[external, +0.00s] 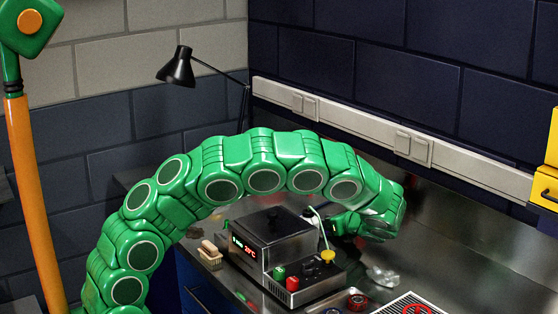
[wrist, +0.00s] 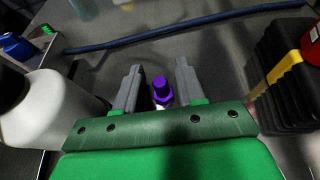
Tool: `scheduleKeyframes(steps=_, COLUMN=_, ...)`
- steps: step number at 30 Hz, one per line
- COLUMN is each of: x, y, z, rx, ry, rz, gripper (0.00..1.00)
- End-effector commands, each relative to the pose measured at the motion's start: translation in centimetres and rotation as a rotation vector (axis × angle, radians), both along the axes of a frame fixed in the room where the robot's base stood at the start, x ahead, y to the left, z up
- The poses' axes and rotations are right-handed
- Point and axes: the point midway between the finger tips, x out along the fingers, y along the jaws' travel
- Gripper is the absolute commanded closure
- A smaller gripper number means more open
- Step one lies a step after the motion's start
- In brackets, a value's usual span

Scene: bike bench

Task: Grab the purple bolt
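The purple bolt (wrist: 160,86) stands out in the wrist view, with a purple head and a paler part below it. It sits between the two grey fingers of my gripper (wrist: 158,82), with a gap visible on each side. The fingers are apart and do not visibly touch it. The lower part of the bolt is hidden behind the green gripper body. In the external view my gripper (external: 345,224) is low over the metal bench, behind the boxy device. The bolt cannot be made out in that view.
A dark boxy device with a display (external: 268,245) stands beside my gripper. In the wrist view, a white rounded container (wrist: 45,112) is at left, a black ribbed block (wrist: 283,95) at right, and a blue cable (wrist: 180,30) crosses beyond. A black lamp (external: 178,68) stands behind.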

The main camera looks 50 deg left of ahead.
Motion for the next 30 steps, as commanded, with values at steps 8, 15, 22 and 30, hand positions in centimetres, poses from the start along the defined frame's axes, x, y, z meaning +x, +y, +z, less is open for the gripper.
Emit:
scheduleKeyframes(steps=8, x=0.0, y=0.0, z=0.0, rx=0.0, ry=0.0, rz=0.0, gripper=1.0)
scheduleKeyframes(steps=15, x=0.0, y=0.0, z=0.0, rx=0.0, ry=0.0, rz=0.0, gripper=1.0)
scheduleKeyframes(steps=22, x=0.1, y=-0.1, z=1.8, rx=-0.001, ry=-0.003, rz=0.0, gripper=1.0)
scheduleKeyframes(steps=30, x=0.0, y=0.0, z=6.6, rx=-0.001, ry=-0.005, rz=0.001, gripper=1.0)
